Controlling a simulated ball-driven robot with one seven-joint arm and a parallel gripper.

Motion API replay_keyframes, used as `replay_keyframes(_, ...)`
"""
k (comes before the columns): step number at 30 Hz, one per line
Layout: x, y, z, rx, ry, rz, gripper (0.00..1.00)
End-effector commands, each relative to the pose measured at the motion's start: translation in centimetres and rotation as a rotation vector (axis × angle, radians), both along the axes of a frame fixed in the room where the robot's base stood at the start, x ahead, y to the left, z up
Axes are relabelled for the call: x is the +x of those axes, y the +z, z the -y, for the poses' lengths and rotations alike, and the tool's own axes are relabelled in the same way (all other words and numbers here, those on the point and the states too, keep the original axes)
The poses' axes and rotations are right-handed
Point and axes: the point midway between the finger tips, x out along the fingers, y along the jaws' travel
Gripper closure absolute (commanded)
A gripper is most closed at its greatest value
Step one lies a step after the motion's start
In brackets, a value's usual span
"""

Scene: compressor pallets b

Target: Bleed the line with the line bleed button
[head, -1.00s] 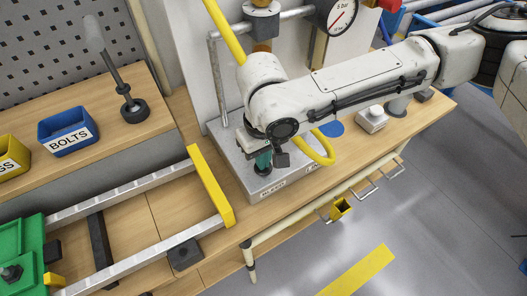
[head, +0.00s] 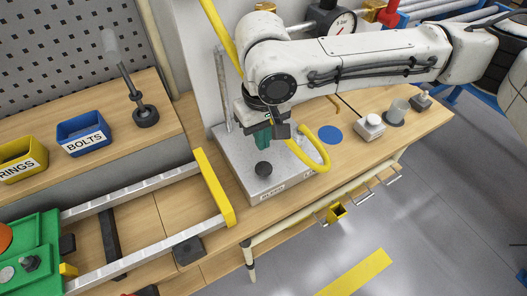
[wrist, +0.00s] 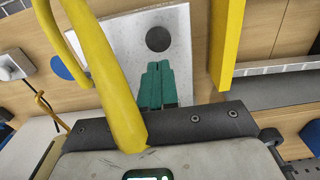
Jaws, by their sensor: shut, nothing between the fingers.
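The line bleed button (head: 263,169) is a dark round knob on top of a grey metal box (head: 232,150) whose front label reads BLEED. It also shows in the wrist view (wrist: 159,38) as a dark disc on the pale plate. My gripper (head: 263,147) has green fingers and is shut and empty. In the head view it hangs above and just behind the button, apart from it. In the wrist view the shut fingertips (wrist: 158,64) point toward the button with a gap of bare plate between. Whether the button is pressed in cannot be told.
A yellow hose (head: 318,150) loops close beside my gripper and crosses the wrist view (wrist: 108,75). A yellow-ended rail frame (head: 214,187) lies left of the box. A pressure gauge (head: 343,22) stands behind my arm. A white block (head: 369,128) sits to the right on the bench.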

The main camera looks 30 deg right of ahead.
Motion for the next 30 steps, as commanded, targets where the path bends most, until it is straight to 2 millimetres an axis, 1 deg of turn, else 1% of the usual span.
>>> replay_keyframes(1, 0.0, 1.0, 0.0, 0.0, 0.0, 0.003, 1.0)
replay_keyframes(3, 0.0, 2.1, 0.0, -0.001, 0.001, 0.003, 1.0)
replay_keyframes(6, 0.0, 3.4, 0.0, -0.001, 0.0, 0.002, 1.0)
replay_keyframes(9, 0.0, 4.1, 0.0, -0.001, 0.0, 0.001, 1.0)
replay_keyframes(14, 0.0, 4.6, 0.0, -0.002, 0.0, 0.001, 1.0)
replay_keyframes(30, 0.0, 4.5, 0.0, -0.001, 0.0, 0.002, 1.0)
